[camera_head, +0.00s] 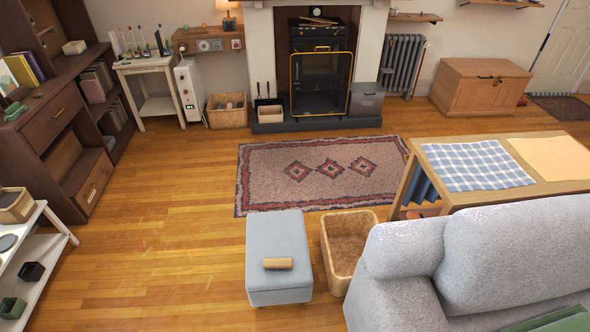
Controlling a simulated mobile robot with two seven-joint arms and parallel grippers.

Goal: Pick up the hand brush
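A small hand brush (278,263) with a light wooden back and dark bristles lies on top of a grey-blue upholstered footstool (274,231). The brush lies crosswise near the front end of the stool's top. Nothing covers it. Neither of my grippers shows in the head view.
A wicker basket (327,262) stands right of the footstool, close to a grey sofa (515,250). A table (470,200) with cloths stands behind the sofa. A patterned rug (262,177) lies beyond the stool. The wooden floor (165,240) left of the stool is clear.

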